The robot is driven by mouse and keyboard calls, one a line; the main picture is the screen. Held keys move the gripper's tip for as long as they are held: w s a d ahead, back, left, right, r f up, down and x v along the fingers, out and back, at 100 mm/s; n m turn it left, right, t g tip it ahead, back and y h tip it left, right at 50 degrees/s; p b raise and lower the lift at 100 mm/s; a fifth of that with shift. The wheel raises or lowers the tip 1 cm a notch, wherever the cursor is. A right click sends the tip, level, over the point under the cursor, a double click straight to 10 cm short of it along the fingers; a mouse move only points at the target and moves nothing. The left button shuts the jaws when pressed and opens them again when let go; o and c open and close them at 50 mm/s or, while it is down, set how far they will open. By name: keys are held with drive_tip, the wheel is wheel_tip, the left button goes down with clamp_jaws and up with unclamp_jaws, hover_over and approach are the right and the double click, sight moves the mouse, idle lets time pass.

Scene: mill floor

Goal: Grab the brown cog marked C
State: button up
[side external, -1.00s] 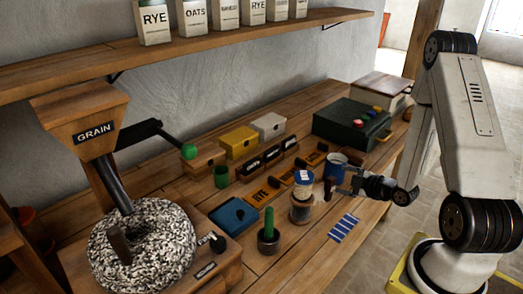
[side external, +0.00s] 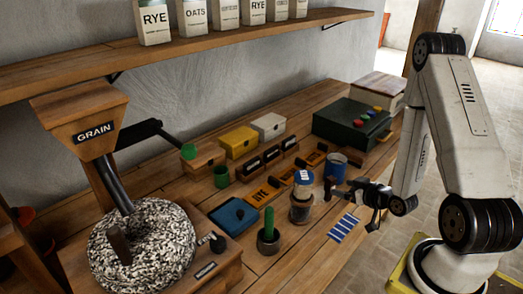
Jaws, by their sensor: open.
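I cannot make out a brown cog marked C in the side external view; it may be hidden or too small to tell. My gripper (side external: 350,194) is open, low over the right front part of the wooden bench (side external: 296,248). It is just in front of a blue mug (side external: 336,166) and right of a blue-lidded jar (side external: 302,190). I cannot tell whether anything lies between its fingers.
A blue striped card (side external: 343,229) lies near the bench's front edge. A dark pot with a green handle (side external: 268,238) stands left of it. A millstone (side external: 145,245) fills the left.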

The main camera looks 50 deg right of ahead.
sight(326, 183)
drive_tip(key=shift+x, duration=3.95)
clamp_jaws()
